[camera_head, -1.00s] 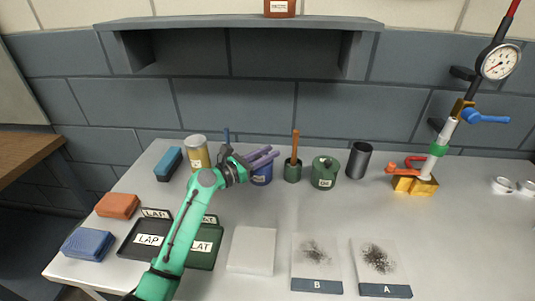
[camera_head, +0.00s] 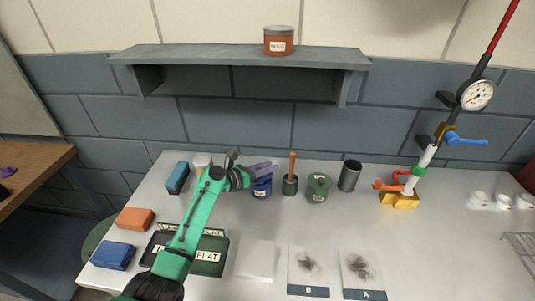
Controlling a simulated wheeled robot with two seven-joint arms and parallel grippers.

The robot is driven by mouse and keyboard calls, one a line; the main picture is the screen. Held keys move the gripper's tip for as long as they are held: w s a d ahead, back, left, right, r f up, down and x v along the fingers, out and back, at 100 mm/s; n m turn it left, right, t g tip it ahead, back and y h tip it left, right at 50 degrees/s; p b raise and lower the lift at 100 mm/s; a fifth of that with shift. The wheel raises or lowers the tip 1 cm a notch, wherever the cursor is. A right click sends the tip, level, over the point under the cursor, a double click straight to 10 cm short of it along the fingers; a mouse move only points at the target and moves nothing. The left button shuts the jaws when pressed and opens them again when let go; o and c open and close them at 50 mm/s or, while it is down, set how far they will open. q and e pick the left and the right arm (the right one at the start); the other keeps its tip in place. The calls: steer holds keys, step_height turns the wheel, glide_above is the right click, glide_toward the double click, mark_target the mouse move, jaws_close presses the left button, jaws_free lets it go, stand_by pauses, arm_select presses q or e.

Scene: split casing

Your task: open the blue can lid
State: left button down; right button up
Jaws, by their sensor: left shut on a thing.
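The blue can (camera_head: 262,187) with a small pale label stands at the back middle of the light table. My left gripper (camera_head: 265,169), with purple fingers, reaches in from the left and is shut at the top of this can, on its lid. The fingers cover most of the lid, so I cannot tell whether it is seated or lifted. My right gripper is not in view.
A green pot with a brown stick (camera_head: 290,185), a green can (camera_head: 318,187) and a dark cylinder (camera_head: 350,175) stand right of the blue can. A yellow can (camera_head: 202,163) is partly behind my arm. A shelf (camera_head: 240,57) hangs above.

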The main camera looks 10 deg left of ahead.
arm_select(q)
steer(key=shift+w+r+n+g+p, duration=0.25)
steer(key=shift+r+n+g+p, duration=0.25)
steer(key=shift+p, duration=0.65)
steer(key=shift+w+f+n+g+y+p, duration=0.15)
steer(key=shift+w+n+g+y+p, duration=0.2)
steer(key=shift+g+y+p, duration=0.35)
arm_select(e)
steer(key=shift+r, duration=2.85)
